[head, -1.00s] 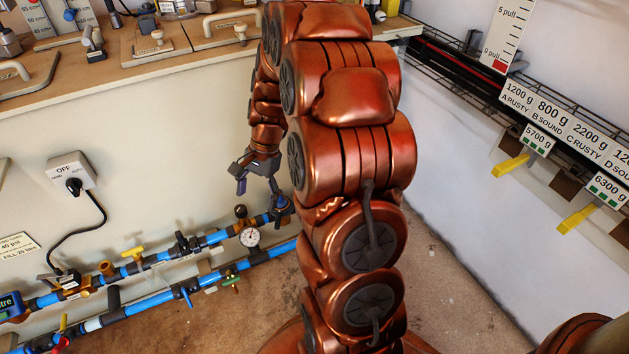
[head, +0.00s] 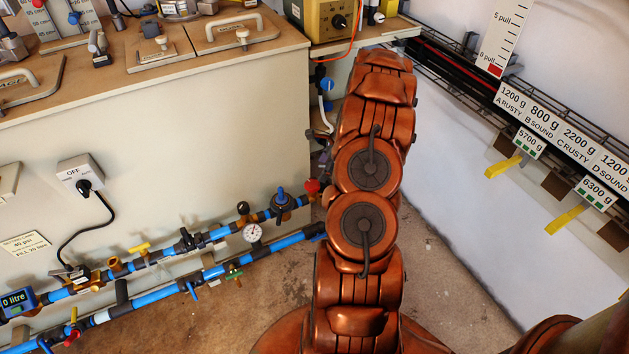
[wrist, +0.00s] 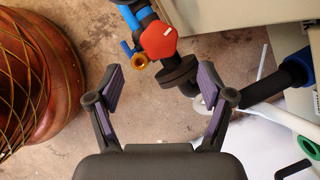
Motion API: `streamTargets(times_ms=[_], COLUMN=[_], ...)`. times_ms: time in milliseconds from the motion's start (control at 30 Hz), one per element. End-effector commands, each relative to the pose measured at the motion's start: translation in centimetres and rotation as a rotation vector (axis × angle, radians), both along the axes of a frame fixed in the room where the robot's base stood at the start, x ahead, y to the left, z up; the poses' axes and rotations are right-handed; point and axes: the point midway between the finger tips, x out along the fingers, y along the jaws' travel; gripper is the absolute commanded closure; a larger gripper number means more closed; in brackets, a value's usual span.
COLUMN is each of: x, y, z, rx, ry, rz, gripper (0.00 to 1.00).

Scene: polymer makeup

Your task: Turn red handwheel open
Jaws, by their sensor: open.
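The red handwheel (wrist: 159,39) shows in the wrist view as a faceted red knob with a small white mark, mounted on dark pipework. In the head view a red knob (head: 312,186) sits at the right end of the upper blue pipe, just left of my arm, and looks like the same one. My gripper (wrist: 164,86) is open and empty. In the wrist view, the handwheel lies beyond its fingertips, between them and slightly left of centre, with no contact visible. In the head view my arm hides most of the gripper.
Beside the handwheel are a brass fitting (wrist: 139,61) and a dark round flange (wrist: 178,72). Blue pipes (head: 210,272) with a gauge (head: 252,232) and several other valves run along the cabinet. A blue valve (head: 281,198) stands left of the red knob. The right-hand floor is clear.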

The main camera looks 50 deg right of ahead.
Motion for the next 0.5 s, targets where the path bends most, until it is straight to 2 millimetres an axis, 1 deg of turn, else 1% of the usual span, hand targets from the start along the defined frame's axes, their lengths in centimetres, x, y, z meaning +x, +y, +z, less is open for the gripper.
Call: streamTargets(times_ms=[167,500], x=[0.4,1.7], y=[0.5,1.8], z=[-1.5,-6.0], rx=[0.001,0.002], ry=[0.001,0.002], rz=[0.003,0.004], gripper=[0.2,0.2])
